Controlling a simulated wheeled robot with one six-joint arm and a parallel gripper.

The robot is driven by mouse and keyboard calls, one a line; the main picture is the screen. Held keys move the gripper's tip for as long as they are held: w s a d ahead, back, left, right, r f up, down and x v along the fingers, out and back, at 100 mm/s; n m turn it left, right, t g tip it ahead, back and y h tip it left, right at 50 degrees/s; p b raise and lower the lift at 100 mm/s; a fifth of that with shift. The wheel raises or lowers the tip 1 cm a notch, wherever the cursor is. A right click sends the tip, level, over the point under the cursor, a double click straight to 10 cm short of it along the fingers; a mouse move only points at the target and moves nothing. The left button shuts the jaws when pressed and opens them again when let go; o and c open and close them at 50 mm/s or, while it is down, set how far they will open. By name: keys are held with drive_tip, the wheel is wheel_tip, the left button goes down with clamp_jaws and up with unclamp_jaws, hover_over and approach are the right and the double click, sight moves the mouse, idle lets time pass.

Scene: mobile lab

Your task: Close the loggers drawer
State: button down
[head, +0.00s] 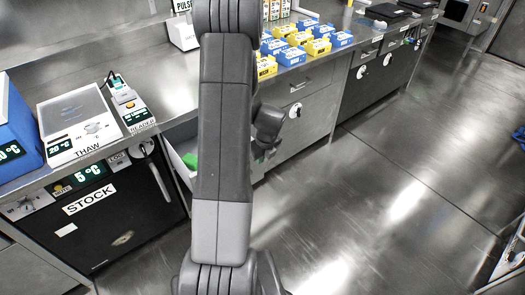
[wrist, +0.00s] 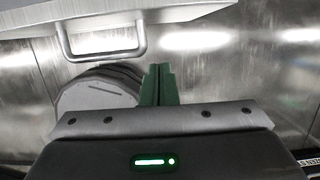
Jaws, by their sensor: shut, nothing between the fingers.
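A pulled-out drawer (head: 179,141) with pale inner walls shows left of my arm in the head view, under the steel bench. A green item (head: 190,160) lies inside it. My arm hides most of the drawer, and I cannot read a label on it. In the wrist view, a drawer front (wrist: 190,12) with a metal bar handle (wrist: 140,42) crosses the top. My gripper (wrist: 159,72) is shut and empty, its green fingertips just below and right of the handle, apart from it in the picture. In the head view the fingertips are hidden or too small to make out.
A black STOCK cabinet (head: 105,215) stands left of the drawer, and a closed drawer (head: 300,88) is to the right. Yellow and blue boxes (head: 318,46), a THAW plate (head: 75,122) and a reader (head: 128,102) stand on the bench.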

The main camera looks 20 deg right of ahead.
drive_tip(key=shift+w+a+f+p, duration=0.1)
drive_tip(key=shift+w+a+f, duration=0.15)
drive_tip(key=shift+w, duration=0.45)
drive_tip(key=shift+w+a+f+p, duration=0.1)
drive_tip(key=shift+w+a+f, duration=0.2)
drive_tip(key=shift+w, duration=0.4)
drive_tip(key=shift+w+a+f+p, duration=0.1)
drive_tip(key=shift+w+a+f, duration=0.15)
drive_tip(key=shift+w, duration=0.45)
